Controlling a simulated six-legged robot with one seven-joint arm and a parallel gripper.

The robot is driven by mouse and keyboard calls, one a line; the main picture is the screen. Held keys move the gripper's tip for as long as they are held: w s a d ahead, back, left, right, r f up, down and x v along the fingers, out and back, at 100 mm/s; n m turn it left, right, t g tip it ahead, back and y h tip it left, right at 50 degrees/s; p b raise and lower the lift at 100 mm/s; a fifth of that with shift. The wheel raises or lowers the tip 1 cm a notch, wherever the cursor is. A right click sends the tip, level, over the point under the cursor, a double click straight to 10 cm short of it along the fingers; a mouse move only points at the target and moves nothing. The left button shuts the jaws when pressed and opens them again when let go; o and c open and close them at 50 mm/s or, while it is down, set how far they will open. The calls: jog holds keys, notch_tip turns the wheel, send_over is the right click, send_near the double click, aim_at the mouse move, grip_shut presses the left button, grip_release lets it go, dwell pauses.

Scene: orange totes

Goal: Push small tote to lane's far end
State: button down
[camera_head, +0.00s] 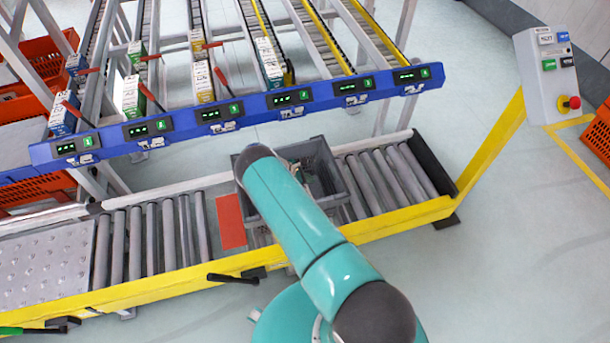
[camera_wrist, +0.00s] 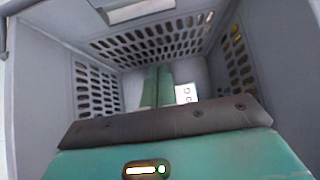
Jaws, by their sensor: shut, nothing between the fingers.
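The small grey tote (camera_head: 325,155) stands upright on the roller lane (camera_head: 180,222), right of the middle, and my teal arm hides part of it. In the wrist view the tote's perforated inner walls (camera_wrist: 150,42) surround my gripper (camera_wrist: 156,82). My gripper's green fingers are together, with nothing seen between them, and point down into the tote. A white label with dark print (camera_wrist: 185,93) shows beside the fingers. Whether the fingers touch a wall or the floor of the tote is hard to tell.
Bare rollers (camera_head: 395,172) run right from the tote to a dark end plate (camera_head: 428,160). A red plate (camera_head: 230,222) lies left of the tote. A blue display rail (camera_head: 240,115) crosses behind, and a yellow rail (camera_head: 130,293) runs along the front. A control box (camera_head: 548,75) stands at right.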

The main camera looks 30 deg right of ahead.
aim_at(330, 180)
jog(key=d, duration=0.1)
jog(key=d+f, duration=0.1)
jog(key=d, duration=0.1)
jog(key=s+d+f, duration=0.1)
jog(key=d, duration=0.1)
jog(key=shift+d+f, duration=0.1)
jog(key=shift+f, duration=0.1)
jog(key=shift+d, duration=0.55)
jog(key=shift+s+d, duration=0.1)
jog(key=shift+d, duration=0.05)
